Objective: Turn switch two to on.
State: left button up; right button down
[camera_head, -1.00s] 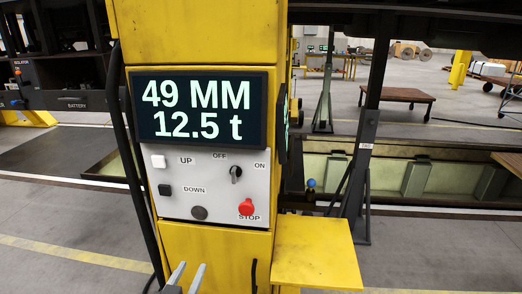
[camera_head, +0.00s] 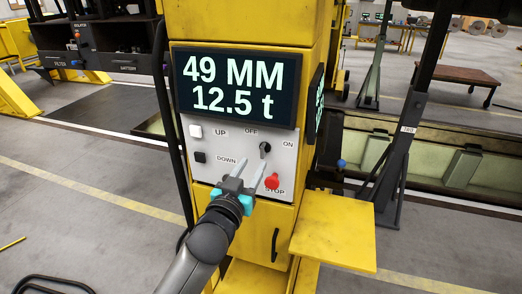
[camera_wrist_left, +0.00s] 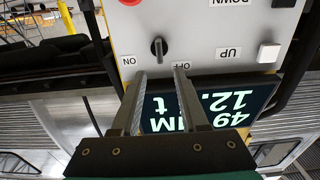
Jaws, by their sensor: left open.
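A black rotary switch (camera_head: 265,149) sits on the white panel (camera_head: 226,141) of a yellow lifting jack, between an OFF label at its upper left and an ON label at its right. No number two shows. In the left wrist view, upside down, the switch (camera_wrist_left: 159,47) has its handle roughly upright in the picture; I cannot tell its exact setting. My left gripper (camera_head: 251,168) is open and empty, in front of the panel and below the switch in the head view. In the wrist view its fingertips (camera_wrist_left: 160,73) stand apart, just short of the switch. My right gripper is out of view.
A red STOP button (camera_head: 272,181) is close to the right fingertip in the head view. White UP (camera_head: 196,131) and black DOWN (camera_head: 200,157) buttons are at the panel's left. A display (camera_head: 236,87) reads 49 MM, 12.5 t. A yellow shelf (camera_head: 321,232) juts out at lower right.

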aim_at(262, 150)
pick_arm(q)
jog(key=shift+x, duration=3.75)
grip_shut()
